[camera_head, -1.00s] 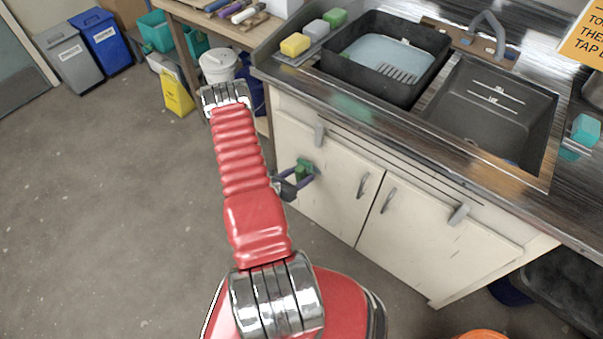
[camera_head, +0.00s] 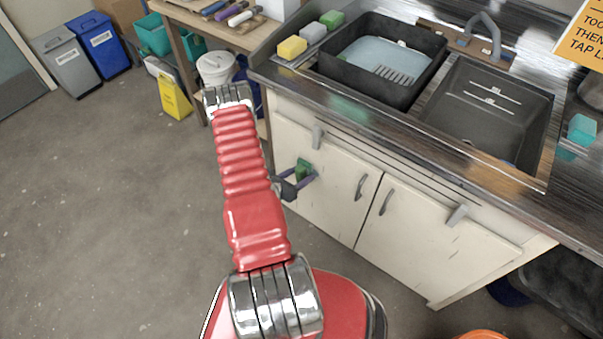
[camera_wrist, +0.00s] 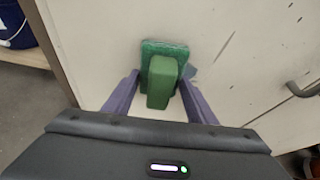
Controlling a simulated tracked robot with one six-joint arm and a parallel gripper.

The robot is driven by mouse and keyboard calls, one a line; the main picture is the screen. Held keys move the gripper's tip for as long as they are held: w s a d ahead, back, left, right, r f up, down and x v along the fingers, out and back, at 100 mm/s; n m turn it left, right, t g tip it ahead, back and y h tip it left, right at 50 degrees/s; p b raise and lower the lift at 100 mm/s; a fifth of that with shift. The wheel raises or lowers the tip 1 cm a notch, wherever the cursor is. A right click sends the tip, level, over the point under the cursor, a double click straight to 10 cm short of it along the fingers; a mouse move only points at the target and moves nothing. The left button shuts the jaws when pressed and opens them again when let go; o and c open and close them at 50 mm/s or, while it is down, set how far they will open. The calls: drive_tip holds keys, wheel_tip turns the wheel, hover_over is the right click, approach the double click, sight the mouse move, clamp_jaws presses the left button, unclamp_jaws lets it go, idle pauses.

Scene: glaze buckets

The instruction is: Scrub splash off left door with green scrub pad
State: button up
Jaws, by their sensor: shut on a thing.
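The green scrub pad (camera_wrist: 164,80), a block handle with a flat pad behind it, is between the purple fingers of my gripper (camera_wrist: 161,88). The pad's flat face is at the pale left door (camera_head: 327,180) and looks to touch it. In the head view, my gripper (camera_head: 305,176) and the pad (camera_head: 303,168) are at the upper left part of this door. A blue-grey patch of splash (camera_wrist: 189,72) shows on the door just right of the pad in the wrist view. Whatever lies behind the pad is hidden.
The left door's handle (camera_head: 361,187) is right of my gripper. A grey clip (camera_head: 318,138) sits at the door's top edge. Yellow, grey and green sponges (camera_head: 312,34) stand on the counter above. A white bucket (camera_head: 216,68) is left of the cabinet. Open floor lies left.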

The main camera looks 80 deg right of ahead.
drive_tip(key=shift+s+a, duration=0.4)
drive_tip(key=shift+s, duration=0.45)
drive_tip(key=shift+s+a, duration=0.4)
drive_tip(key=shift+s, duration=0.4)
drive_tip(key=shift+s+a, duration=0.3)
drive_tip(key=shift+s, duration=0.55)
drive_tip(key=shift+s+a, duration=0.25)
drive_tip(key=shift+s, duration=0.6)
drive_tip(key=shift+a, duration=0.1)
drive_tip(key=shift+w, duration=0.1)
drive_tip(key=shift+w+d+r, duration=0.1)
drive_tip(key=shift+w+d, duration=0.4)
drive_tip(key=shift+w, duration=0.3)
drive_tip(key=shift+w+d, duration=0.45)
drive_tip(key=shift+w, duration=0.35)
